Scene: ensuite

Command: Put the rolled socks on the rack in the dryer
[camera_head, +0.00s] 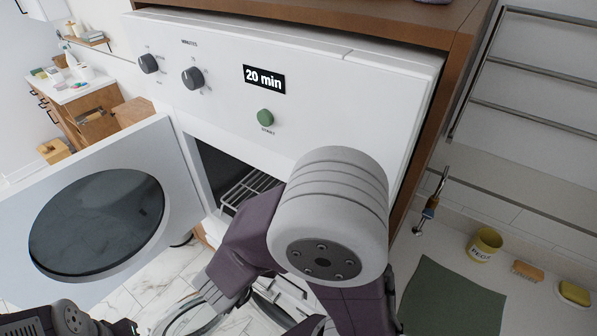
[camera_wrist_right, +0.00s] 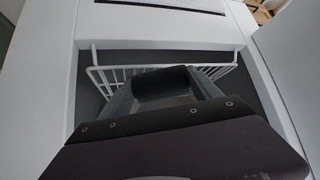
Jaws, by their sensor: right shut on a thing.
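The white dryer (camera_head: 205,30) stands with its round-windowed door (camera_head: 100,220) swung open to the left. A white wire rack (camera_head: 245,188) shows inside its dark opening; the rack also shows in the right wrist view (camera_wrist_right: 225,68). My right gripper (camera_wrist_right: 163,88) is shut on a dark grey roll, seemingly the rolled socks (camera_wrist_right: 160,82), which appears in front of the rack's wires at the opening. I cannot tell if the roll touches the rack. In the head view my right arm hides part of the opening.
A wooden surround (camera_head: 425,150) borders the dryer on the right. The open door takes up the left side.

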